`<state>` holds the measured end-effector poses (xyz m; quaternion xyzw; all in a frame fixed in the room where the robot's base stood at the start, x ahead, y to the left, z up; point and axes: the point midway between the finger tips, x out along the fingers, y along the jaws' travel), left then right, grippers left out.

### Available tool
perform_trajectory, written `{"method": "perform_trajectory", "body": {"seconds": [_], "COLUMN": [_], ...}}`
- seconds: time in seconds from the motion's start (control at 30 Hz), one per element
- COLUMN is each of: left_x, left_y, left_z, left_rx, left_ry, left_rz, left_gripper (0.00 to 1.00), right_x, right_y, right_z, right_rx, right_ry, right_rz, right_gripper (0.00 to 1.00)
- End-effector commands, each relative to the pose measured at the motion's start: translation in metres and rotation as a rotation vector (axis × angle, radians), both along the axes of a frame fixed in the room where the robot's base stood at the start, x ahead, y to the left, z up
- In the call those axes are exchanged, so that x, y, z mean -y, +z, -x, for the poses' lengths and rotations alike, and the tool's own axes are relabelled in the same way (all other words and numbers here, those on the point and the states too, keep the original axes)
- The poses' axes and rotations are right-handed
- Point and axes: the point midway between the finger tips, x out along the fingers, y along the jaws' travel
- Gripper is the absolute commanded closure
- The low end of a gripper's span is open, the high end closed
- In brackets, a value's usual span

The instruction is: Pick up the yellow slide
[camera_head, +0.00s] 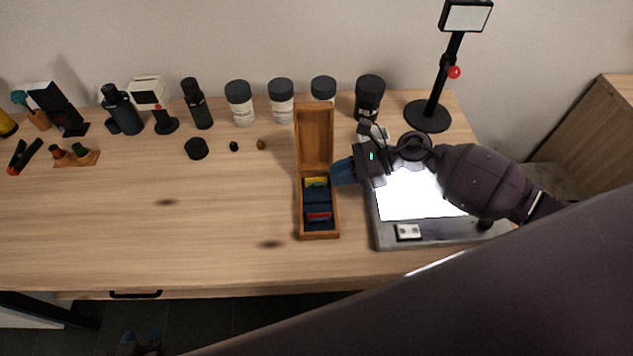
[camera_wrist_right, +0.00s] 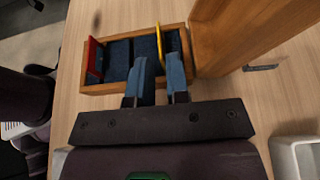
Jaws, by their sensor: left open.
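The yellow slide (camera_head: 316,182) stands upright in the open wooden box (camera_head: 320,235), near the lid end. In the right wrist view the yellow slide (camera_wrist_right: 159,42) shows just past and between the fingertips of my right gripper (camera_wrist_right: 161,62). The blue fingers are apart, with a gap between them, and I see no clear contact with the slide. In the head view my right gripper (camera_head: 343,172) reaches to the box from the right. My left gripper (camera_head: 141,338) is open and empty at the bottom edge, below the table front.
A red slide (camera_head: 318,216) stands in the same box, with its raised lid (camera_head: 314,135) behind. A light box (camera_head: 425,195) lies under my right arm. Several jars and bottles line the back. The table's front left is clear.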

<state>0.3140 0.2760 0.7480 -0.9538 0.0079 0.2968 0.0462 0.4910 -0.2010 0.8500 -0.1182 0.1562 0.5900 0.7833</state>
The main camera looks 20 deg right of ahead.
Motion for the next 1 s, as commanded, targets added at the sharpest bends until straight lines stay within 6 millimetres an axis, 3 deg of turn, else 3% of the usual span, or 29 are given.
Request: {"method": "perform_trajectory", "body": {"seconds": [0.33, 0.63, 0.73, 1.0], "left_x": [-0.001, -0.001, -0.001, -0.001], "left_y": [0.002, 0.001, 0.002, 0.005], "left_z": [0.0, 0.001, 0.0, -0.001], "left_rx": [0.0, -0.002, -0.001, 0.004], "left_ry": [0.001, 0.001, 0.001, 0.001], "left_rz": [-0.001, -0.001, -0.001, -0.001], "left_gripper": [0.57, 0.57, 0.57, 0.57], "right_x": [-0.039, -0.042, -0.042, -0.042], "right_y": [-0.013, -0.015, -0.015, -0.015], "right_z": [-0.012, -0.012, -0.012, -0.012], "right_rx": [0.001, -0.001, 0.0, 0.0], "right_ry": [0.0, 0.0, 0.0, 0.0], "right_rz": [-0.002, -0.001, -0.002, -0.002], "right_gripper": [0.84, 0.84, 0.99, 1.0]}}
